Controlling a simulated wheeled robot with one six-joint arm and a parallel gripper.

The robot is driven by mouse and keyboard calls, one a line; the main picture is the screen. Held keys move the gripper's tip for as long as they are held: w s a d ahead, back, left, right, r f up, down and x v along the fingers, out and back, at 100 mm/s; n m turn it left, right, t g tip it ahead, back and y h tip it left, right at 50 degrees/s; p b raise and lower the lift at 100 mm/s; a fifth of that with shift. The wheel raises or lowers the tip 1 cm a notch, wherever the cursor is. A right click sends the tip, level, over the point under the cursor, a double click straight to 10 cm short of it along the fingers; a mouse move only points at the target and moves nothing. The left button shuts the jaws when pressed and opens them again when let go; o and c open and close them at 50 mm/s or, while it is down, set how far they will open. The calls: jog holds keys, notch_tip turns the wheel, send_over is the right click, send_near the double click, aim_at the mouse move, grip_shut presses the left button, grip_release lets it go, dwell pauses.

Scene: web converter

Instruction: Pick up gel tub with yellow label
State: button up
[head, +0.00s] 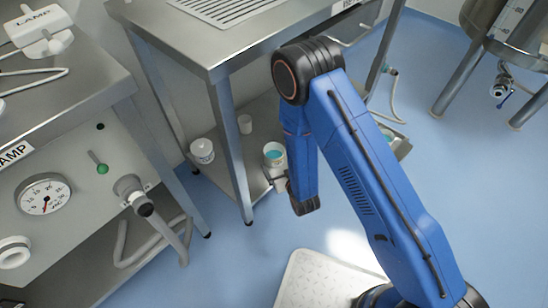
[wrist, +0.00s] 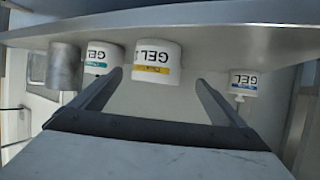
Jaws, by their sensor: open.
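The wrist picture is upside down. The gel tub with yellow label (wrist: 157,62) is white, with "GEL" lettering and a yellow stripe. It appears between the two fingertips of my gripper (wrist: 158,78), which is open and empty. The tub seems to be beyond the fingertips; I see no contact. My fingers are mostly hidden behind the arm in the head view.
In the wrist view, a green-labelled gel tub (wrist: 97,58) and a metal cup (wrist: 63,66) stand left of the yellow-labelled one. A blue-labelled gel tub (wrist: 244,83) is at right. A steel table (head: 225,68) overhangs the lower shelf; its leg (head: 232,150) stands close by.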

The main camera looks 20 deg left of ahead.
send_near(270, 149)
jog(key=x, duration=0.4)
jog(key=shift+s+f, duration=0.25)
jog(key=shift+x, duration=2.75)
jog(key=shift+w+d, duration=0.15)
jog(key=shift+d, duration=0.05)
jog(key=c, duration=1.3)
jog(key=shift+o, duration=0.2)
jog(key=shift+r, duration=0.1)
